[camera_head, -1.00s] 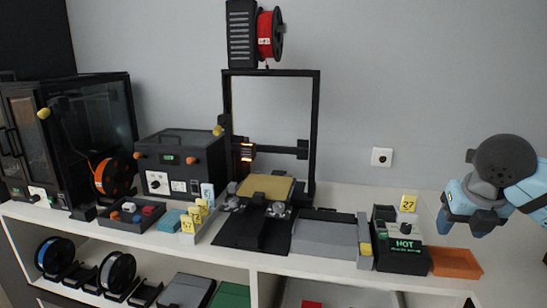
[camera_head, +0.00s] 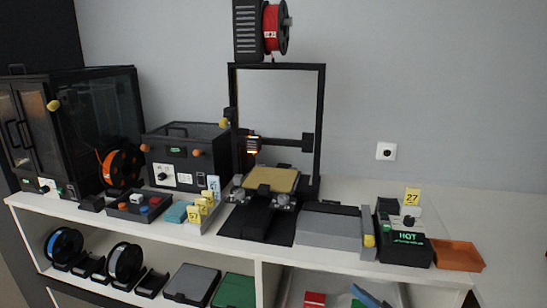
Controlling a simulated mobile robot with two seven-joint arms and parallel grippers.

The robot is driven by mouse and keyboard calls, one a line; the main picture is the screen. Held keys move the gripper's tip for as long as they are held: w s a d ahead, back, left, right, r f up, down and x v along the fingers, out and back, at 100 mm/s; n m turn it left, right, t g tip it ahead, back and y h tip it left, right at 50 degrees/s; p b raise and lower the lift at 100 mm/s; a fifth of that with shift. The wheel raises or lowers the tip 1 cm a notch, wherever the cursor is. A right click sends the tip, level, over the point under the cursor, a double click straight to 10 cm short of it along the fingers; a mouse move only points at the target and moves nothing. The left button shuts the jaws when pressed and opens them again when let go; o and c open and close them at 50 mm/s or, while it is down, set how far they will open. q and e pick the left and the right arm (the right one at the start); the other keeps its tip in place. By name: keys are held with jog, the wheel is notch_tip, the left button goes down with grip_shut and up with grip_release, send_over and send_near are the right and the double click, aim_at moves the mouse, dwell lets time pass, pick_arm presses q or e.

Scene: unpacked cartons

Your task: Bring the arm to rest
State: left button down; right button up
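Neither of my grippers shows clearly in the head view. The right side, above the orange tray (camera_head: 458,255), is empty of any arm. A small blue shape (camera_head: 366,296) shows at the bottom edge, in front of the lower shelf; I cannot tell whether it is part of my arm or a thing on the shelf.
A 3D printer (camera_head: 322,130) with a yellow plate (camera_head: 271,180) stands mid-bench. Right of it are a grey block (camera_head: 329,228) and a black HOT unit (camera_head: 403,248). Left are a dryer box (camera_head: 186,155), a dark tray (camera_head: 137,210) and an enclosure (camera_head: 95,115).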

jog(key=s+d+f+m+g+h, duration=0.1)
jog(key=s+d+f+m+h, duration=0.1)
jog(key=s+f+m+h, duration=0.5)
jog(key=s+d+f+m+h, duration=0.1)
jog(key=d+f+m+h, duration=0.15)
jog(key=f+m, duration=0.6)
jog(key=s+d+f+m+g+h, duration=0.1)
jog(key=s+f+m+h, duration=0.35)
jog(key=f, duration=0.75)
pick_arm(q)
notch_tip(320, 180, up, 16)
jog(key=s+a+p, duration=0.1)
jog(key=p, duration=2.2)
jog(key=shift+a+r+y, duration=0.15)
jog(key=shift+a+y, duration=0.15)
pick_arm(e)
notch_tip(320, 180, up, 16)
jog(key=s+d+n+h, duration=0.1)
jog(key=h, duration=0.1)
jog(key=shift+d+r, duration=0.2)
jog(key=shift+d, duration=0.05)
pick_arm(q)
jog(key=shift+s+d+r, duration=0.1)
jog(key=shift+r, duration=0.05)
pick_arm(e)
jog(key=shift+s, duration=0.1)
